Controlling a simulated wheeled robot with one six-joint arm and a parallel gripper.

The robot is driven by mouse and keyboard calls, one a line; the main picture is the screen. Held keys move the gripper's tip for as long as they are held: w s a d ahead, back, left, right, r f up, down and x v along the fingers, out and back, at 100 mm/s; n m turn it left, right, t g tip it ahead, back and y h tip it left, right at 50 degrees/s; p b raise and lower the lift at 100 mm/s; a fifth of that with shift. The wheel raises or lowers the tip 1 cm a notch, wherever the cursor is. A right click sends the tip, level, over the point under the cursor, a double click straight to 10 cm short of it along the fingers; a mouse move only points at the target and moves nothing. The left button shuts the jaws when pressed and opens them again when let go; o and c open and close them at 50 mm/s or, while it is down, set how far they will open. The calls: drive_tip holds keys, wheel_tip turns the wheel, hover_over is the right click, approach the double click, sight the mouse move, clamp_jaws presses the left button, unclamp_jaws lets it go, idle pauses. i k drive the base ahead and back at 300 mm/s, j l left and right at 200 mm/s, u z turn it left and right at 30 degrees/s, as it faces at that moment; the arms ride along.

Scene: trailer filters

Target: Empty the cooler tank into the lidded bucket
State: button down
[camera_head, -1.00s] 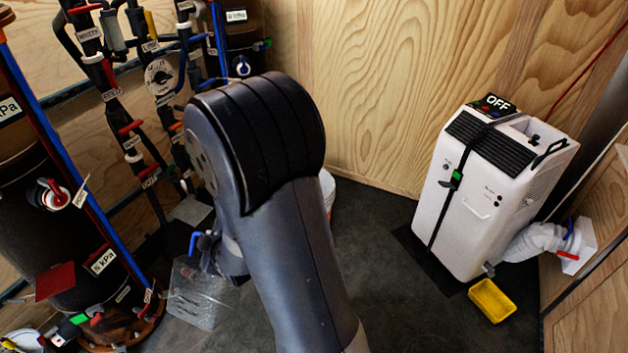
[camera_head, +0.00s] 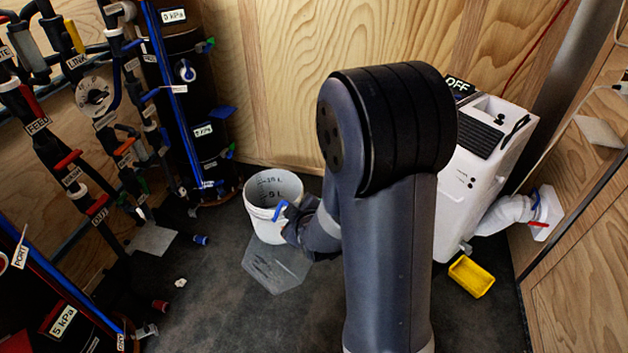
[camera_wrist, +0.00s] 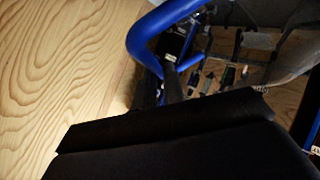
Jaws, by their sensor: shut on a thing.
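The white bucket (camera_head: 262,228) stands on the floor with its top open and volume marks inside. My gripper (camera_head: 287,217) is beside its right side, partly hidden by my arm. It is shut on a blue handle (camera_head: 279,210), also seen as a blue loop in the wrist view (camera_wrist: 140,40). A clear, see-through tank (camera_head: 276,268) appears below this handle, in front of the bucket; any water in it cannot be made out. The white cooler (camera_head: 462,190) stands at the right, marked OFF, partly hidden behind my arm.
A yellow tray (camera_head: 471,277) lies on the floor by the cooler's foot. A white hose (camera_head: 505,213) runs from the cooler to the right wall. Dark pipework and filter columns (camera_head: 190,100) fill the left side. Floor between them is mostly clear.

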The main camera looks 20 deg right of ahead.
sight(264, 191)
drive_tip(key=i+j+z, duration=0.2)
drive_tip(key=i+z, duration=0.15)
drive_tip(key=i+j+z, duration=0.7)
drive_tip(key=i+j, duration=0.4)
drive_tip(key=j, duration=0.15)
